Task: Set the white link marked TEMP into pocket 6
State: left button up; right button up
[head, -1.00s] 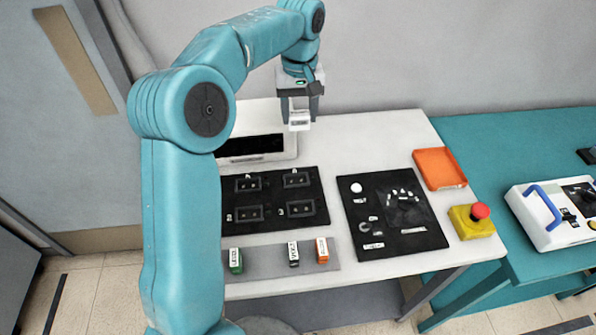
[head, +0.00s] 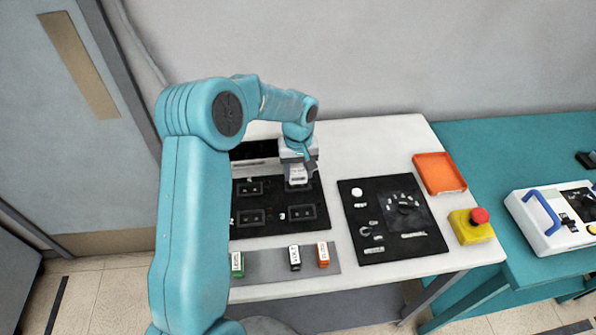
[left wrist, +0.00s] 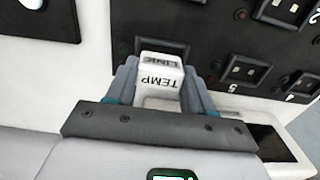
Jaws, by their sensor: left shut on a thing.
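The white link marked TEMP (left wrist: 160,82) is held between the fingers of my left gripper (left wrist: 160,90), with its lettering facing the wrist camera. In the head view the link (head: 297,176) and my left gripper (head: 298,163) are over the upper right pocket of the black pocket board (head: 275,200). A pocket (left wrist: 150,46) shows partly behind the link in the left wrist view. Its number is not readable, and I cannot tell whether the link touches it. My right gripper is not in view.
Green (head: 237,262), black (head: 295,257) and orange (head: 323,254) links stand on a grey strip (head: 265,266) in front. A black control panel (head: 375,235), orange tray (head: 439,172) and red-topped yellow button box (head: 471,225) lie to the right. My arm hides the board's left side.

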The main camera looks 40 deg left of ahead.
pick_arm(q)
jog(key=shift+a+f, duration=0.15)
jog(key=shift+f, duration=0.55)
jog(key=shift+f+b, duration=0.35)
jog(key=shift+b, duration=0.05)
jog(key=o, duration=1)
jog(key=shift+r, duration=0.1)
jog(key=shift+o, duration=0.2)
